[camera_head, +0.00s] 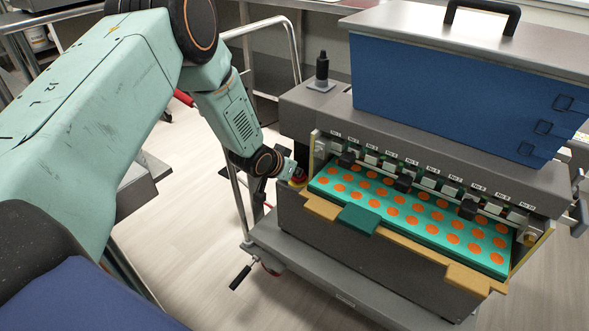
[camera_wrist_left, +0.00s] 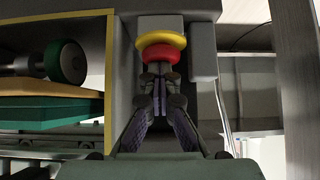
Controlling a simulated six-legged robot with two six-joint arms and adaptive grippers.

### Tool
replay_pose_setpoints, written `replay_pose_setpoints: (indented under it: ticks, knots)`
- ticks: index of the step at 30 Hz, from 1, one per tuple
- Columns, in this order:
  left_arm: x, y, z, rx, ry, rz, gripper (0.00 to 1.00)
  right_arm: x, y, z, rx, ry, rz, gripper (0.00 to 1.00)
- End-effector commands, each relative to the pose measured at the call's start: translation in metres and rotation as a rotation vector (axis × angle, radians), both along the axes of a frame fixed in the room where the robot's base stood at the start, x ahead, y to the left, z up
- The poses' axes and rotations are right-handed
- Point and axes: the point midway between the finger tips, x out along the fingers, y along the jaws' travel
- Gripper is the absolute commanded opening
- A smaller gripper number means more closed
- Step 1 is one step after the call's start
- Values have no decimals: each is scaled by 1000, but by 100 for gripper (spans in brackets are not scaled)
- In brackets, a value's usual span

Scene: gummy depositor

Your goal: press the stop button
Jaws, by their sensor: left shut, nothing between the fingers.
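The stop button is a red mushroom cap (camera_wrist_left: 160,54) on a yellow collar (camera_wrist_left: 165,40) in the left wrist view. It is fixed to the grey side of the gummy depositor. In the head view the red cap (camera_head: 299,179) shows partly, at the machine's front left corner. My left gripper (camera_wrist_left: 159,72) is shut and empty. Its fingertips point at the red cap and are at it or very close; I cannot tell whether they touch. In the head view my left gripper (camera_head: 290,170) is beside the button. My right gripper is not in view.
The depositor carries a blue hopper (camera_head: 440,95) and a green tray (camera_head: 420,215) with several orange gummies. A black knob (camera_head: 322,68) stands on its top left. A cart (camera_head: 330,275) bears the machine. A metal rail (camera_head: 297,40) stands behind my arm.

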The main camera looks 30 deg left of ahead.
Motion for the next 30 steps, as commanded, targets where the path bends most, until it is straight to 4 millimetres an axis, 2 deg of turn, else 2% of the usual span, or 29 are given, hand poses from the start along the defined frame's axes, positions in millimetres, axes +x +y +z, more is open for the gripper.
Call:
replay_pose_setpoints:
  ticks: [1, 3, 11, 23, 30]
  knots:
    - [-7, -1, -8, 0, 22, -1, 0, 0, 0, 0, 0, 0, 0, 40]
    - [-8, -1, -9, 0, 25, -1, 0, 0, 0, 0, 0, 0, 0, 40]
    - [-9, -2, -5, 0, 30, -1, 0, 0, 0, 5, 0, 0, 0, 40]
    - [-1, -7, 48, 0, 7, 1, 0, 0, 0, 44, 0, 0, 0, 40]
    - [-36, -2, 84, -4, 4, 4, 0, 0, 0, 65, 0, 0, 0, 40]
